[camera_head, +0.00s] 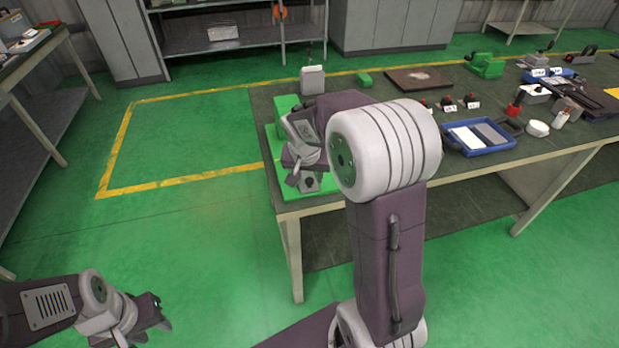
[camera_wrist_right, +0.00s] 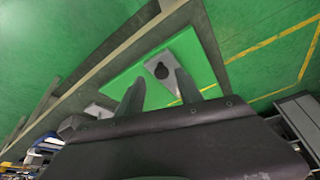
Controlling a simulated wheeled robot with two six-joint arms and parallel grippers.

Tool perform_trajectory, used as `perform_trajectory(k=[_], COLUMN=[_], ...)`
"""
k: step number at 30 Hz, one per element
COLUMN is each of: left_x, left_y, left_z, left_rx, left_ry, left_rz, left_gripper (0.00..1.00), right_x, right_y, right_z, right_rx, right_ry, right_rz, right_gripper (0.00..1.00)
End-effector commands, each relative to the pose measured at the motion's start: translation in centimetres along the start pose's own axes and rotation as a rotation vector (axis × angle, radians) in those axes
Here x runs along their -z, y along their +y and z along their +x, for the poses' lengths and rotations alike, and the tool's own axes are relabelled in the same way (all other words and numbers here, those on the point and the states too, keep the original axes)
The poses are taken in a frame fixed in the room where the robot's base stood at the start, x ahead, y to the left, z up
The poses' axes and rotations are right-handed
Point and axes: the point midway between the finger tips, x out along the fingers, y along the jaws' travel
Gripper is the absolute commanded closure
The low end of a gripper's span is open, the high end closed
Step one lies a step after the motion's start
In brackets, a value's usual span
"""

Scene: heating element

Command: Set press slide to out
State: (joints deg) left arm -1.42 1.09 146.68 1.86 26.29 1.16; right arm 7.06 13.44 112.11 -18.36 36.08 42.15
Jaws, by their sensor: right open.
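A green press base (camera_head: 326,187) sits on the near left corner of the workbench. A grey plate with a dark round-and-slot mark (camera_head: 309,182) lies on it at its front; this looks like the press slide. In the right wrist view the grey plate (camera_wrist_right: 182,55) lies on the green base (camera_wrist_right: 205,78), just beyond my fingertips. My right gripper (camera_head: 296,176) is over the base, close to the plate; its fingers (camera_wrist_right: 157,84) are apart with nothing between them. Contact cannot be told. My right arm hides part of the press. My left gripper (camera_head: 162,315) hangs low at left, away from the bench.
The workbench (camera_head: 470,170) extends right, with a blue tray (camera_head: 480,150), a dark board (camera_head: 418,79), several small labelled parts and a green tool (camera_head: 484,66). A grey box (camera_head: 312,80) stands behind the press. The floor left of the bench is clear.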

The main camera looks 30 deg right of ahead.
Motion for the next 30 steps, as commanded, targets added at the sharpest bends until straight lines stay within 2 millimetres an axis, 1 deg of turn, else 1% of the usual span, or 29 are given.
perform_trajectory(k=[1,3,7,11,23,25,26,27,28,29,30], left_x=[0.0,0.1,0.1,0.1,0.1,0.1,0.2,0.3,0.4,0.4,0.5], left_y=[0.0,0.0,0.0,0.0,0.0,0.0,0.0,0.1,0.1,0.1,0.1], left_z=[-0.4,-0.6,-0.8,-0.8,-0.8,-1.3,-1.9,-3.0,-3.5,-4.0,-4.6], left_rx=[0.000,0.000,0.000,0.000,0.000,0.000,0.000,0.000,0.000,0.000,0.000], left_ry=[0.000,0.000,0.000,0.000,0.000,0.000,0.000,-0.001,0.000,0.000,0.000], left_rz=[0.000,0.000,0.000,0.000,0.000,0.000,0.000,0.000,0.000,0.000,0.000], left_gripper=[0.64,0.64,0.64,0.64,0.64,0.64,0.64,0.64,0.64,0.64,0.64], right_x=[0.2,0.1,0.1,0.0,0.0,0.1,0.3,-0.4,-1.9,-3.7,-6.3], right_y=[-0.1,-0.1,0.0,0.0,0.0,-0.2,-0.5,-0.7,-0.6,-0.5,-0.4], right_z=[-1.4,-2.9,-4.7,-5.3,-5.2,-5.7,-6.5,-7.7,-7.7,-7.7,-7.5], right_rx=[0.002,0.003,0.001,-0.001,-0.001,0.002,0.008,0.009,0.006,0.008,0.016], right_ry=[0.004,0.003,0.001,-0.002,-0.002,-0.001,0.004,-0.010,-0.042,-0.077,-0.127], right_rz=[0.000,0.000,0.000,-0.001,0.000,-0.005,-0.012,-0.031,-0.041,-0.053,-0.093], right_gripper=[0.57,0.57,0.57,0.57,0.57,0.57,0.57,0.57,0.57,0.57,0.57])
